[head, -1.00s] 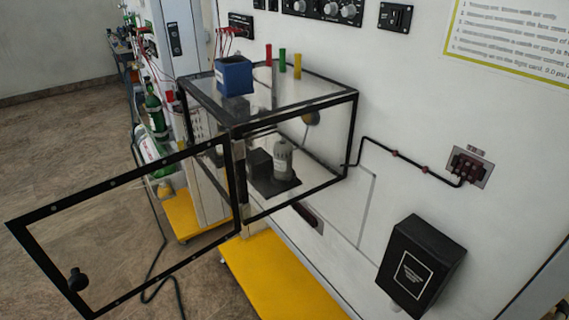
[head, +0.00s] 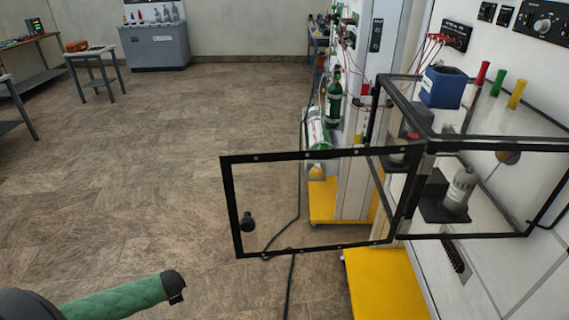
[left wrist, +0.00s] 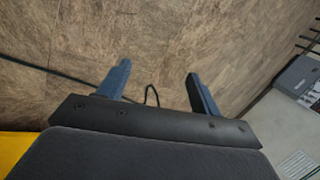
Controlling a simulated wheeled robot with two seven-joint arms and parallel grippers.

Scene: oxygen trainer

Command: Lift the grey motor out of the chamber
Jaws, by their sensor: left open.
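The grey motor (head: 460,188) stands upright on a black plate (head: 436,210) inside the clear, black-framed chamber (head: 470,145). It is seen through the chamber's clear panels at the right of the head view. The chamber door (head: 228,196) is swung open to the left. My left gripper (left wrist: 157,70) is open and empty in the left wrist view, with bare floor beyond its fingers. The motor does not show in that view. My left gripper's fingers are not visible in the head view, and my right gripper is not in view.
A blue box (head: 443,87) and red, yellow and green pegs stand on top of the chamber. Yellow bases (head: 385,285) lie below it. Green cylinders (head: 334,100) stand behind the door. A dark hose crosses the floor. The brown floor (head: 150,180) at left is clear.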

